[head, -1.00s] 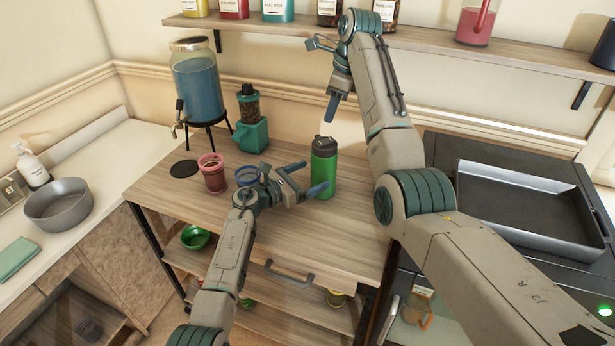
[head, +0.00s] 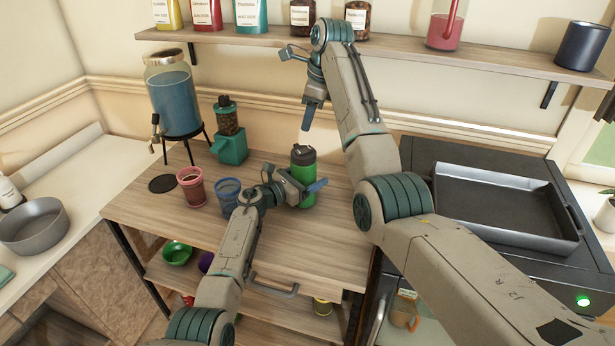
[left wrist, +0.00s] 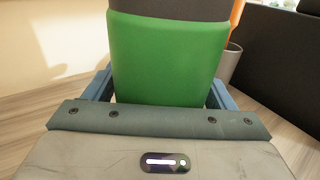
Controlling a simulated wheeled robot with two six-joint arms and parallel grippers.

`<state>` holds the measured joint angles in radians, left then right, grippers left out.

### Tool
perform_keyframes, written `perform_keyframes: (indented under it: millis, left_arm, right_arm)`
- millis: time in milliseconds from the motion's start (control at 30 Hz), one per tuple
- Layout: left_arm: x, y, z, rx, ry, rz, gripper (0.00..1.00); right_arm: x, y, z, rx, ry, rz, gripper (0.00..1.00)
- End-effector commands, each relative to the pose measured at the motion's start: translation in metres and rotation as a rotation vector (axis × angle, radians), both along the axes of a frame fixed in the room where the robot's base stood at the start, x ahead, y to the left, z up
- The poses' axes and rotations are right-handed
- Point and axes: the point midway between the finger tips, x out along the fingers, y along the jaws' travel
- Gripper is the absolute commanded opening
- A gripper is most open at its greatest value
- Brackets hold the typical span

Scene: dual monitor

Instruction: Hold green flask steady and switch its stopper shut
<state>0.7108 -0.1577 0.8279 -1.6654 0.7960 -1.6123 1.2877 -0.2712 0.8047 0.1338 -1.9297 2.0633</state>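The green flask (head: 302,172) with its dark stopper top (head: 303,153) stands upright on the wooden table. My left gripper (head: 312,182) is around its body, with one blue finger showing on the near side and the far finger hidden. In the left wrist view the flask (left wrist: 167,62) fills the space between the blue fingers, close to both; firm contact does not show. Only the lower edge of the dark top shows there. My right gripper (head: 307,117) hangs above the stopper, pointing down and clear of it; its fingers overlap, so their opening is unclear.
A red cup (head: 191,187) and a blue cup (head: 228,194) stand left of the flask. A teal grinder (head: 230,146) and a blue dispenser (head: 175,103) stand behind them. A dark tray (head: 505,208) lies right. The table front (head: 300,250) is clear.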

Motion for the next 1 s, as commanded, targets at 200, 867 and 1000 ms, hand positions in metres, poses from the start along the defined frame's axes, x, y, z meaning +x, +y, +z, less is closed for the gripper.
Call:
perform_keyframes:
  millis: [200, 867, 1000]
  left_arm:
    - [0.000, 0.000, 0.000, 0.000, 0.000, 0.000, 0.34]
    - [0.000, 0.000, 0.000, 0.000, 0.000, 0.000, 0.26]
    - [0.000, 0.000, 0.000, 0.000, 0.000, 0.000, 0.26]
  right_arm:
    - [0.000, 0.000, 0.000, 0.000, 0.000, 0.000, 0.36]
    - [-0.007, 0.007, 0.003, -0.127, -0.367, 0.674, 0.00]
    - [-0.012, 0.006, 0.005, -0.206, -0.487, 0.902, 0.00]
